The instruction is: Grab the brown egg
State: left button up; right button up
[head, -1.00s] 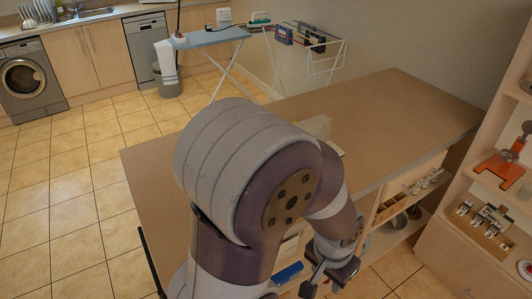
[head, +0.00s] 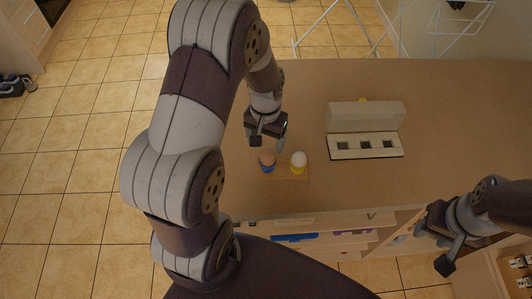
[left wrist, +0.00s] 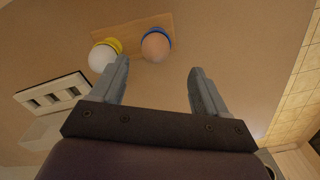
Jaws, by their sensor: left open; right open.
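The brown egg (head: 267,159) sits in a blue cup on a small wooden board on the counter. It also shows in the left wrist view (left wrist: 155,46), ahead of the space between the fingers. A white egg (head: 299,158) sits in a yellow cup beside it, to the right in the head view. My left gripper (head: 266,147) is open and empty, close to the brown egg; in the left wrist view its fingers (left wrist: 157,85) stand apart with nothing between them. My right gripper (head: 434,248) is at the lower right, away from the eggs, and holds nothing visible.
An open cream box (head: 366,145) with three dark square slots stands on the counter (head: 460,110) to the right of the eggs. Shelves with items lie below the front edge. A white drying rack (head: 350,25) stands behind. The counter's right part is clear.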

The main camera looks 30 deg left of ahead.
aim_at(268, 153)
pick_arm(q)
jog(key=shift+s+d+f+p, duration=0.15)
jog(key=shift+s+f, duration=0.05)
jog(key=shift+f, duration=0.25)
jog(key=shift+s+d+f+p, duration=0.1)
jog(key=shift+s+f+p, duration=0.05)
jog(key=shift+f, duration=0.25)
jog(key=f, duration=0.2)
jog(key=w+f+p, duration=0.1)
jog(key=f, duration=0.1)
jog(key=shift+w+f, duration=0.1)
jog(key=shift+f, duration=0.35)
jog(key=shift+s, duration=0.35)
jog(key=shift+c, duration=0.6)
jog(key=c, duration=0.5)
jog(key=shift+c, duration=0.6)
pick_arm(e)
jog(key=shift+d+r, duration=0.15)
jog(key=shift+r, duration=0.65)
pick_arm(q)
jog(key=shift+r, duration=0.2)
